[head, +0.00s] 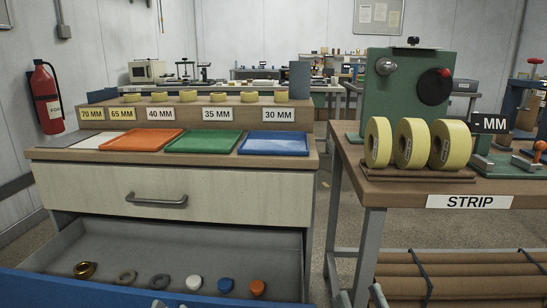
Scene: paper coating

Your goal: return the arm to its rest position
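My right gripper (361,297) shows only by its two grey fingertips at the bottom edge, right of the open drawer. The fingertips stand apart with nothing visible between them, so it is open and empty. Of my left gripper, at most a small grey tip (157,303) shows at the bottom edge, in front of the drawer. Whether it is open or shut cannot be told. The rest of both arms is out of view.
An open blue-fronted drawer (60,285) holds several small rings and caps. Above it, a cabinet carries orange (138,139), green (204,142) and blue (273,142) trays. At right, a STRIP table (385,190) bears three yellow rolls (411,144); brown tubes (450,285) lie below.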

